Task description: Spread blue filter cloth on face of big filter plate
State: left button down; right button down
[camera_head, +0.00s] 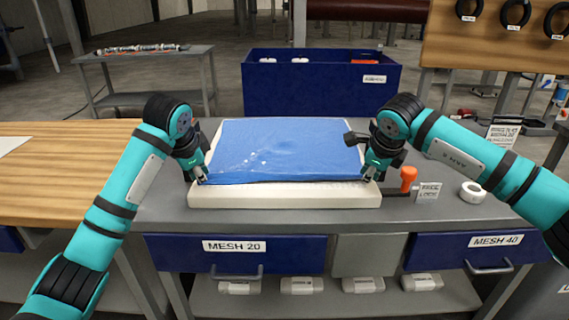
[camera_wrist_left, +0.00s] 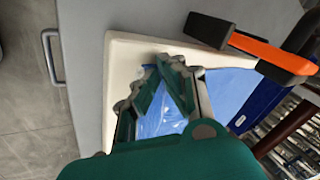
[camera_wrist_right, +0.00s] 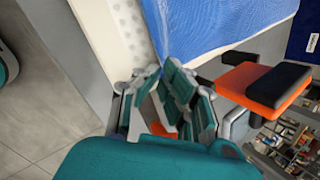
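The blue filter cloth (camera_head: 285,150) lies over most of the top face of the big white filter plate (camera_head: 290,197), with some ripples and a slightly raised front edge. A pale strip of the plate shows bare along the front. My left gripper (camera_head: 201,180) is at the cloth's near left corner, its fingertips (camera_wrist_left: 166,62) together on the cloth. My right gripper (camera_head: 371,176) is at the near right corner. In the right wrist view its fingertips (camera_wrist_right: 160,70) are close together where the cloth's corner (camera_wrist_right: 175,45) runs in; the pinch itself is hidden.
The plate rests on a grey bench with drawers marked MESH 20 (camera_head: 234,246) and MESH 40 (camera_head: 497,240). An orange-handled tool (camera_head: 408,178), a sign (camera_head: 428,193) and a white roll (camera_head: 473,193) stand to the right. A blue bin (camera_head: 318,90) is behind the plate.

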pick_arm(q)
jog(key=shift+s+f, duration=0.15)
jog(key=shift+f, duration=0.1)
pick_arm(e)
jog(key=shift+s+f, duration=0.15)
jog(key=shift+f, duration=0.1)
pick_arm(q)
jog(key=c, duration=1.2)
grip_release()
pick_arm(e)
jog(key=c, duration=1.2)
grip_release()
pick_arm(q)
jog(key=shift+r, duration=0.1)
pick_arm(e)
jog(key=shift+r, duration=0.1)
pick_arm(q)
jog(key=v, duration=0.3)
jog(key=shift+r, duration=0.3)
pick_arm(e)
jog(key=v, duration=0.3)
jog(key=shift+r, duration=0.3)
pick_arm(q)
jog(key=s+v, duration=0.1)
jog(key=v, duration=0.6)
jog(key=shift+f, duration=0.25)
pick_arm(e)
jog(key=s+v, duration=0.1)
jog(key=v, duration=0.6)
jog(key=shift+f, duration=0.25)
